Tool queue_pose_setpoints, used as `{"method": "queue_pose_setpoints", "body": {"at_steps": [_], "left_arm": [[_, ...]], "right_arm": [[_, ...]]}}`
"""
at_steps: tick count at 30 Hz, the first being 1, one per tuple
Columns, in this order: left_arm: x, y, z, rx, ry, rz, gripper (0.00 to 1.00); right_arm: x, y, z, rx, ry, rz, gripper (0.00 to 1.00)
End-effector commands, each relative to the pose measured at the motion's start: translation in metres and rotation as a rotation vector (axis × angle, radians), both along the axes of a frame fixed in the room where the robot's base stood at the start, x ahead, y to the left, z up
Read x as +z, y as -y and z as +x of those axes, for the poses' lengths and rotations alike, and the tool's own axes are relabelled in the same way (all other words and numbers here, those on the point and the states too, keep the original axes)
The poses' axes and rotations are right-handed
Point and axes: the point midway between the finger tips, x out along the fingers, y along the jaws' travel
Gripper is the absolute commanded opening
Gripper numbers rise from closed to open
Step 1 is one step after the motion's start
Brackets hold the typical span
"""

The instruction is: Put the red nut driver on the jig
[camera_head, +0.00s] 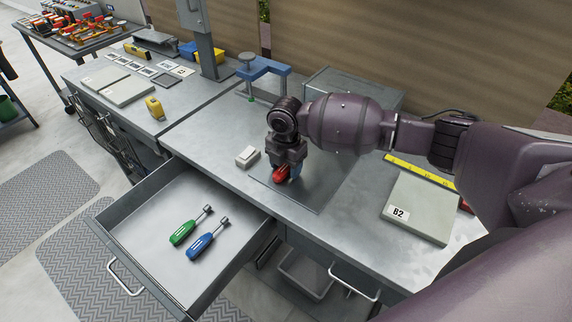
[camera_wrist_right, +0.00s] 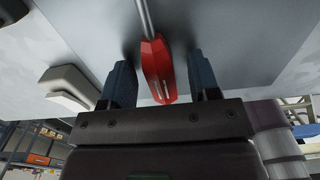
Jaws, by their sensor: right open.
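The red nut driver (camera_head: 281,174) is at the dark flat plate (camera_head: 322,192) on the workbench, below my right gripper (camera_head: 287,170). In the right wrist view its red handle (camera_wrist_right: 157,68) lies between two blue fingers, with a gap on each side, and its grey shaft runs away from the gripper. My right gripper is open around the handle. I cannot tell whether the driver touches the plate, or which item is the jig. A small white block (camera_head: 248,156) sits left of the gripper. My left gripper is not in view.
An open drawer (camera_head: 150,198) holds a green driver (camera_head: 186,232) and a blue driver (camera_head: 204,241). A grey block marked B2 (camera_head: 425,205) lies on the right. A blue clamp-like fixture (camera_head: 264,68) stands behind the gripper. A yellow tape measure (camera_head: 155,107) is farther left.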

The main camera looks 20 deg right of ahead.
Motion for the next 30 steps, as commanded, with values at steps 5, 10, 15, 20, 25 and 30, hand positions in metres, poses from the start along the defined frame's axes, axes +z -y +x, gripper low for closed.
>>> {"method": "queue_pose_setpoints", "body": {"at_steps": [5,10,15,20,25,30], "left_arm": [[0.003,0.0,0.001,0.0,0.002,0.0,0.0],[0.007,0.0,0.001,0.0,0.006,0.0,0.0],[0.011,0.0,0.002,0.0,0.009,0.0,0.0],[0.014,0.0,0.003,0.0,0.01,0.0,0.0],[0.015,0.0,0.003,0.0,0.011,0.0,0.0],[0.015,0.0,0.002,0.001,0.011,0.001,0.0]], "right_arm": [[0.015,0.0,0.001,0.001,0.004,0.0,0.56],[0.045,0.0,0.001,0.0,0.004,0.0,0.56],[0.078,0.0,0.001,0.001,0.005,0.001,0.56],[0.103,0.0,0.001,0.0,0.004,0.0,0.56],[0.119,0.0,0.0,0.0,0.002,0.001,0.56],[0.123,0.0,0.0,0.0,0.0,0.0,0.56]]}}
